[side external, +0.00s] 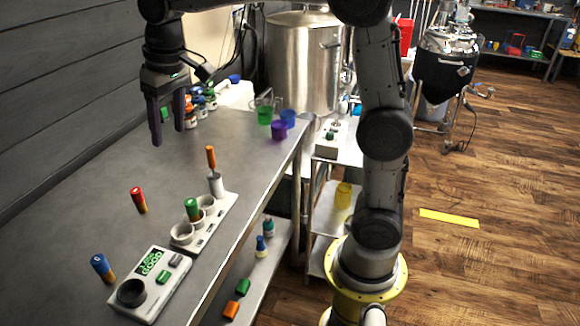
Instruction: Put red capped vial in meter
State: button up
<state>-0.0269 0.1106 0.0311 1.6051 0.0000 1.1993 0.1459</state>
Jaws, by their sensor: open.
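The red capped vial (138,200), with a yellowish lower body, stands on the steel table left of centre. The meter (150,285) is a pale box near the table's front edge, with a green display, buttons and a dark round well (131,292) that looks empty. My gripper (169,138) hangs open and empty, fingers down, high above the table behind the red capped vial. It is apart from everything on the table.
A blue capped vial (102,268) stands just left of the meter. Bottles (205,97) and coloured cups (279,130) stand at the back.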

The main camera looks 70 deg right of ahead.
jog(key=s+t, duration=0.2)
jog(key=s, duration=1.2)
jog(key=shift+s+d+r+n, duration=0.2)
jog(key=shift+s+d+n, duration=0.15)
jog(key=shift+d+n, duration=0.05)
jog(key=shift+o, duration=0.5)
jog(key=s+f+t, duration=0.1)
jog(key=s+f, duration=0.4)
jog(key=s, duration=0.4)
jog(key=shift+s+d+f+n, duration=0.15)
jog(key=shift+s+n, duration=0.15)
jog(key=shift+s+f, duration=0.1)
jog(key=shift+f, duration=0.05)
